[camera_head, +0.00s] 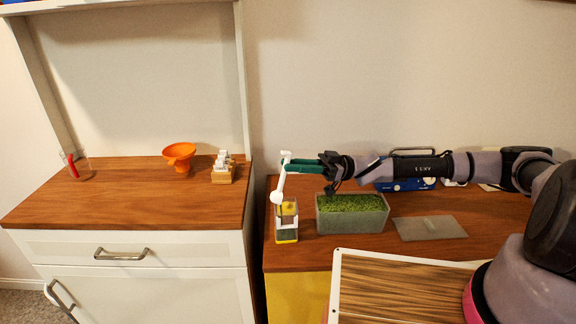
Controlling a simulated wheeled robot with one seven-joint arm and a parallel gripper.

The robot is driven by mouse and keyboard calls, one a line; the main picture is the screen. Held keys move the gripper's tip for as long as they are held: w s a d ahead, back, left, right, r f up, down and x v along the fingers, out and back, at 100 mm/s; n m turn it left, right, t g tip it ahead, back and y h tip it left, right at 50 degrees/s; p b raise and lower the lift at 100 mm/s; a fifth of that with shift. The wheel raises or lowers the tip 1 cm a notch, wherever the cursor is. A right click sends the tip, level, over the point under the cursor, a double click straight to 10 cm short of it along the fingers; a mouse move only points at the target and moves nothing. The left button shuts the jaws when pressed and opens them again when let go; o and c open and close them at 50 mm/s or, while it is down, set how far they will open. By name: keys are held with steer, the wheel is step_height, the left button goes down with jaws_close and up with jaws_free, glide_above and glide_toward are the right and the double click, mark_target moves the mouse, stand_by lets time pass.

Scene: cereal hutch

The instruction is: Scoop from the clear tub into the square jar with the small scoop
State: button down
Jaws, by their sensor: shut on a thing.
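My gripper (294,165), with dark green fingers, is shut on the upper part of a small white scoop (281,184). The scoop hangs steeply tilted, with its rounded lower end close to the rim of the square jar (287,236). I cannot tell whether it touches the jar or what the scoop holds. The square jar is clear, with something yellow low on it and darker contents. To its right is the clear tub (352,224), looking grey, filled near the rim with green bits.
A flat grey lid (430,228) lies right of the tub. A blue box (405,185) stands behind, partly hidden by my arm. On the left cabinet are an orange funnel (180,155), a wooden holder (222,174) and a clear container with something red (75,169).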

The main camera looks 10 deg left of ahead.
steer(key=shift+s+a+r+t+h, duration=0.15)
steer(key=shift+r+h, duration=0.05)
steer(key=shift+r, duration=0.25)
steer(key=shift+s+a+r+t+h, duration=0.1)
steer(key=shift+a+r+t+h, duration=0.1)
steer(key=shift+r, duration=0.25)
steer(key=shift+s+a+f+t+h, duration=0.1)
steer(key=shift+s+a+t+h, duration=0.35)
steer(key=shift+a+h, duration=0.35)
steer(key=shift+s+a+f+t+h, duration=0.1)
steer(key=shift+s+a+t+h, duration=0.4)
steer(key=shift+h, duration=0.4)
steer(key=s+a+f+t+h, duration=0.2)
steer(key=a+t+h, duration=0.4)
steer(key=h, duration=0.7)
steer(key=shift+s+a+t+h, duration=0.4)
steer(key=shift+s+t, duration=0.3)
steer(key=shift+t, duration=0.2)
steer(key=shift+d, duration=0.1)
stand_by(0.8)
